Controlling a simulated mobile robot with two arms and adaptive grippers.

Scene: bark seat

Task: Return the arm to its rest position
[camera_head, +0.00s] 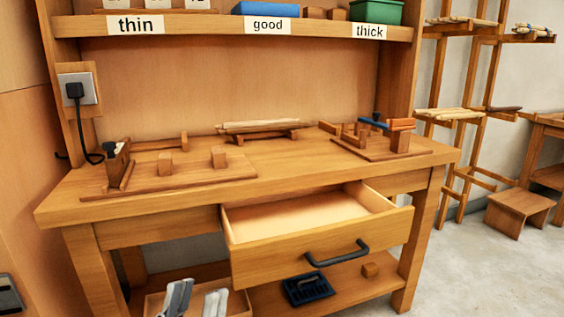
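My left gripper (197,298) shows at the bottom edge, left of centre. Its two pale grey fingers are apart with nothing seen between them. It appears in front of the lower shelf, below and left of the open drawer (322,249), clear of the drawer handle (337,254) in the picture. The rest of that arm is out of the frame. My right gripper is not in view.
The wooden workbench (250,196) has wooden jigs on top. The drawer sticks out and looks empty inside. A wooden tray (238,304) and a dark blue item (307,289) are on the lower shelf (345,280). Racks (466,120) and a stool (519,210) stand right; floor there is clear.

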